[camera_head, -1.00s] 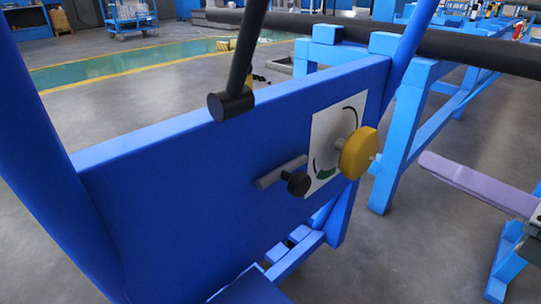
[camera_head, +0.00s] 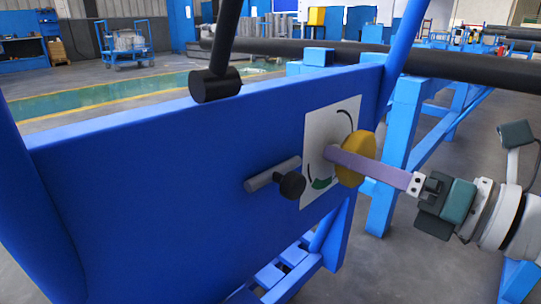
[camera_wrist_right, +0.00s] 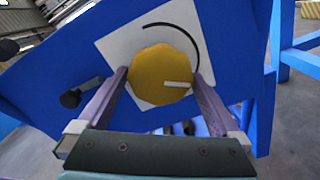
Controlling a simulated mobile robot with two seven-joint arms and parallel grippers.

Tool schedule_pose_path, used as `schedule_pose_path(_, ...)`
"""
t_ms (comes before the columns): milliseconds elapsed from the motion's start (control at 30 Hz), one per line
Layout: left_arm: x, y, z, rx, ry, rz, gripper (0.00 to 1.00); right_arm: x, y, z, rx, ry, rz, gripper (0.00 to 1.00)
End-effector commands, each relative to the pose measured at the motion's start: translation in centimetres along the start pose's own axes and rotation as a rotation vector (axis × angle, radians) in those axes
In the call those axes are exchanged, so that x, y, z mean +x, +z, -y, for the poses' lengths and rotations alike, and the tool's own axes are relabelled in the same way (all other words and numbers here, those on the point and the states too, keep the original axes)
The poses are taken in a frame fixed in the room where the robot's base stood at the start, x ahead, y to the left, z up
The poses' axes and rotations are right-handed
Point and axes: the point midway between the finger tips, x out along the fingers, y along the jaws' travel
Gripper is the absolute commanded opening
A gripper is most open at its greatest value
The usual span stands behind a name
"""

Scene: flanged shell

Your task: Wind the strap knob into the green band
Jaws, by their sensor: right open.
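The yellow strap knob (camera_head: 357,168) sits on a white dial plate (camera_head: 318,130) on the blue panel. The plate has a black arc and a green band (camera_head: 322,183), seen at its lower part in the head view; I cannot make out the band in the wrist view. My right gripper (camera_head: 333,154) is open, its long purple fingers reaching over the knob. In the right wrist view the knob (camera_wrist_right: 158,76) lies between the two fingers, one on each side; contact is unclear. Its white pointer (camera_wrist_right: 178,84) points right there. My left gripper is out of view.
A black rod end (camera_head: 215,85) rests at the panel's top edge. Blue frame legs (camera_head: 396,170) stand behind, right of the panel.

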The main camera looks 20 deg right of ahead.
Motion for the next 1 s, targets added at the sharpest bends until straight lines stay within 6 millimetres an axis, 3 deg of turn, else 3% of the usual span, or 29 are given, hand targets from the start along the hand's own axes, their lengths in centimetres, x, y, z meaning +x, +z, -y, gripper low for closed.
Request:
schedule_pose_path(167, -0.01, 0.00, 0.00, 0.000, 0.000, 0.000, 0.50, -0.01, 0.00, 0.00, 0.000, 0.000, 0.000, 1.00)
schedule_pose_path(767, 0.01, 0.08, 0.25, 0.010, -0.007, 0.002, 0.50, -0.03, 0.00, -0.03, 0.001, 0.001, 0.000, 0.33)
schedule_pose_path(1000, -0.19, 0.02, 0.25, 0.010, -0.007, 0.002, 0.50, -0.03, 0.08, -0.09, 0.021, 0.001, 0.001, 0.32)
